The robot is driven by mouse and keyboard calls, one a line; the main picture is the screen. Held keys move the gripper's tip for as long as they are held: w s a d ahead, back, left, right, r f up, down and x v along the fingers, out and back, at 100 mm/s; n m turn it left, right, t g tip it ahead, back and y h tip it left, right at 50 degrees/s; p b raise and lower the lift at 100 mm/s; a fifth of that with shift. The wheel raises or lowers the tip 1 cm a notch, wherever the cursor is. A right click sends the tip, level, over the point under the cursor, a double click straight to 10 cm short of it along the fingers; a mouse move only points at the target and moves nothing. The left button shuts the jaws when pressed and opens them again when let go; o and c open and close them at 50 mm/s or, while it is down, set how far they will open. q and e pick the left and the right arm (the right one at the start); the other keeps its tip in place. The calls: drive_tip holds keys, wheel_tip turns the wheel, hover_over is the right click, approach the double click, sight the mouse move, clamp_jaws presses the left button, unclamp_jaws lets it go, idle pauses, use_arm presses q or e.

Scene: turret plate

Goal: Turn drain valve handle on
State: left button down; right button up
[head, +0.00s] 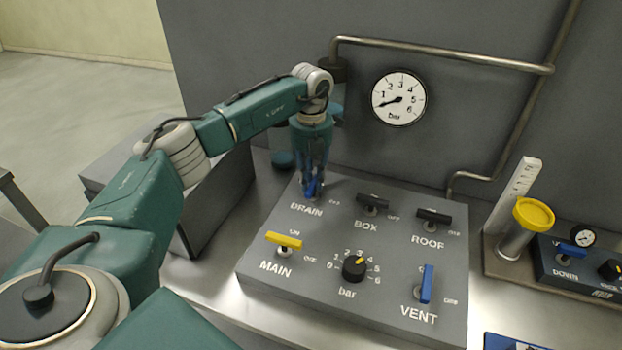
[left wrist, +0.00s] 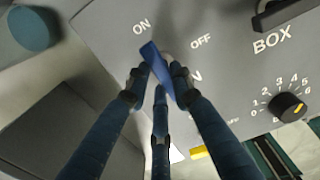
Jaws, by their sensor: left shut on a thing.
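The blue drain valve handle (head: 312,190) stands at the back left of the grey sloped panel (head: 330,235), above the DRAIN label. In the left wrist view the handle (left wrist: 152,58) lies with its upper end pointing toward the ON label, with the OFF label off to its right. My left gripper (head: 312,182) reaches down from above and is shut on this handle; its dark blue fingers (left wrist: 160,78) sit around the handle and cover its lower part. My right gripper is in neither view.
Close by on the panel are the black BOX handle (head: 372,201), black ROOF handle (head: 434,216), yellow MAIN handle (head: 284,240), blue VENT handle (head: 427,284) and black bar knob (head: 354,267). A round gauge (head: 398,98) and pipes (head: 440,52) are on the wall behind.

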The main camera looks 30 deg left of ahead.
sight(311, 183)
use_arm(q)
drive_tip(key=shift+w+a+r, duration=0.1)
drive_tip(key=shift+w+r, duration=0.05)
drive_tip(key=shift+r, duration=0.1)
drive_tip(key=c, duration=1.6)
unclamp_jaws()
drive_tip(key=shift+c, duration=0.2)
drive_tip(key=shift+o, duration=0.8)
drive_tip(key=shift+f, duration=0.1)
wheel_tip(311, 183, up, 12)
